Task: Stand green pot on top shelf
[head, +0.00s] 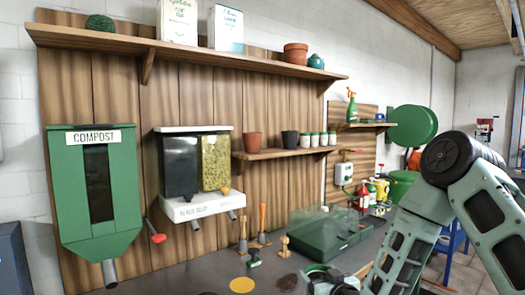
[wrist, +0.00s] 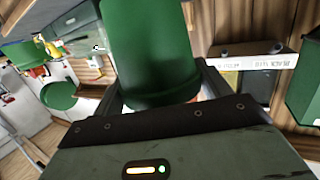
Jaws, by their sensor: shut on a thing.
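The green pot (wrist: 148,50) fills the upper middle of the wrist view, with its wider rim toward my gripper's palm. My gripper (wrist: 162,88) is shut on it, with a finger at each side; the pot hides most of the fingertips. In the head view the gripper is hard to make out at the bottom edge, and I cannot clearly tell the pot there. The top shelf (head: 190,50) is a long wooden board high on the panelled wall.
A lower shelf (head: 285,153) holds pots and small jars. A compost dispenser (head: 97,190) hangs at left.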

